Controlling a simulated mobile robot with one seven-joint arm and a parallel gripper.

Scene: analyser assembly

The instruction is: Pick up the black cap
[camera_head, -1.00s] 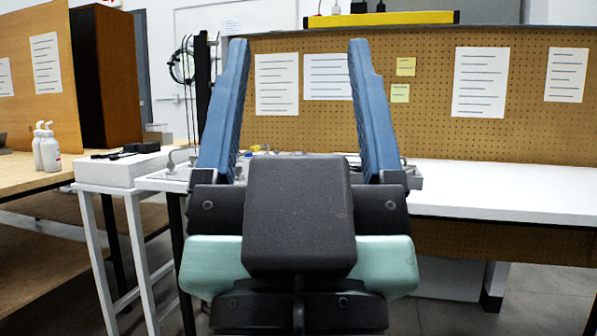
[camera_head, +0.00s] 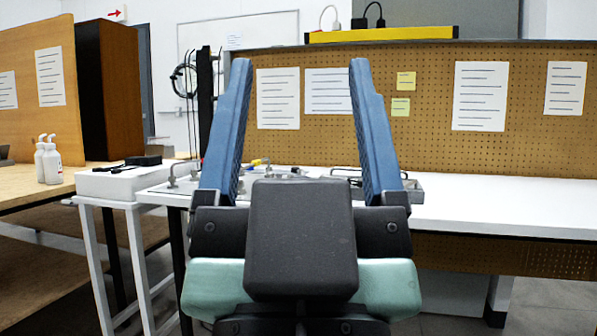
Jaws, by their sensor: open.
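My gripper (camera_head: 298,75) fills the middle of the view with its two blue fingers apart and nothing between them. It points away from me toward the tray and the pegboard. I cannot make out a black cap for certain. A grey tray (camera_head: 428,187) with handles lies on the table behind the fingers. Small items lie in it, among them a yellow one (camera_head: 261,161), but my gripper hides much of it.
A white table (camera_head: 510,200) runs right, mostly bare. A white stand (camera_head: 110,186) at left carries small black items (camera_head: 143,161). White bottles (camera_head: 50,162) stand on a wooden bench (camera_head: 25,181). A pegboard (camera_head: 430,130) with paper sheets rises behind the table.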

